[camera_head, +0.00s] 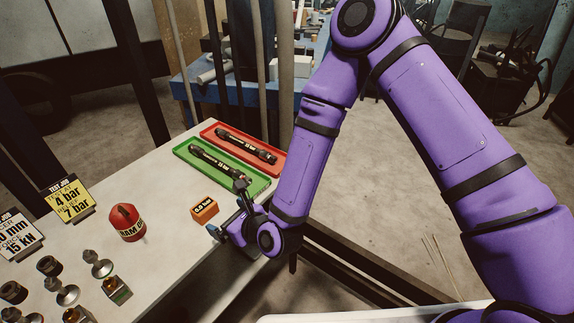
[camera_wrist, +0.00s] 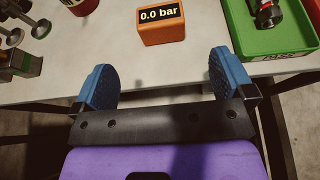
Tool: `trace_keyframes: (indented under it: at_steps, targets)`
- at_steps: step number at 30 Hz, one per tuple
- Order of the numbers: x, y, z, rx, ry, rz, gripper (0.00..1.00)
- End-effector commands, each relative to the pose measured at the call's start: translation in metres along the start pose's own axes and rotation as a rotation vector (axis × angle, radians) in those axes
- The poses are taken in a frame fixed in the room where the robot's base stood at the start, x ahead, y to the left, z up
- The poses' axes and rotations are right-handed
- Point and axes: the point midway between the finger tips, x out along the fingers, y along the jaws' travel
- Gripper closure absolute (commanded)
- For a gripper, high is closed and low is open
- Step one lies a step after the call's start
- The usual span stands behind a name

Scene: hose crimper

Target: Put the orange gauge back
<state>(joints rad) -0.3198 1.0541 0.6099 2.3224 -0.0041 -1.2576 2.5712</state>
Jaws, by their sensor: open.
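The orange gauge (camera_head: 204,210) is a small box with a dark display on top, standing on the white table. In the wrist view the gauge (camera_wrist: 162,32) reads "0.0 bar" and lies just beyond my fingertips, roughly centred between them. My gripper (camera_head: 228,224) is at the table's right edge, beside the gauge. In the wrist view my gripper (camera_wrist: 160,80) shows two blue fingers spread apart with nothing between them. The gauge is apart from both fingers.
A green tray (camera_head: 254,187) and a red tray (camera_head: 275,168) hold dark hose pieces. A red cylinder (camera_head: 128,223), a yellow sign (camera_head: 70,198), a white sign (camera_head: 18,235) and several metal fittings (camera_head: 68,295) stand at left. The table (camera_head: 180,280) is clear at front.

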Motion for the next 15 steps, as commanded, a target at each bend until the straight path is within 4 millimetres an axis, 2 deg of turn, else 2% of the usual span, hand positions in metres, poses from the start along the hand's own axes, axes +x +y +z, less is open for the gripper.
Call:
trace_keyframes:
  at_steps: [8, 11, 15]
  targets:
    - [-0.001, -0.006, 0.005, -0.040, 0.007, 0.000, 0.00]
    - [-0.005, -0.019, 0.018, -0.144, 0.027, 0.002, 0.00]
    - [-0.018, -0.050, 0.044, -0.382, 0.083, 0.006, 0.00]
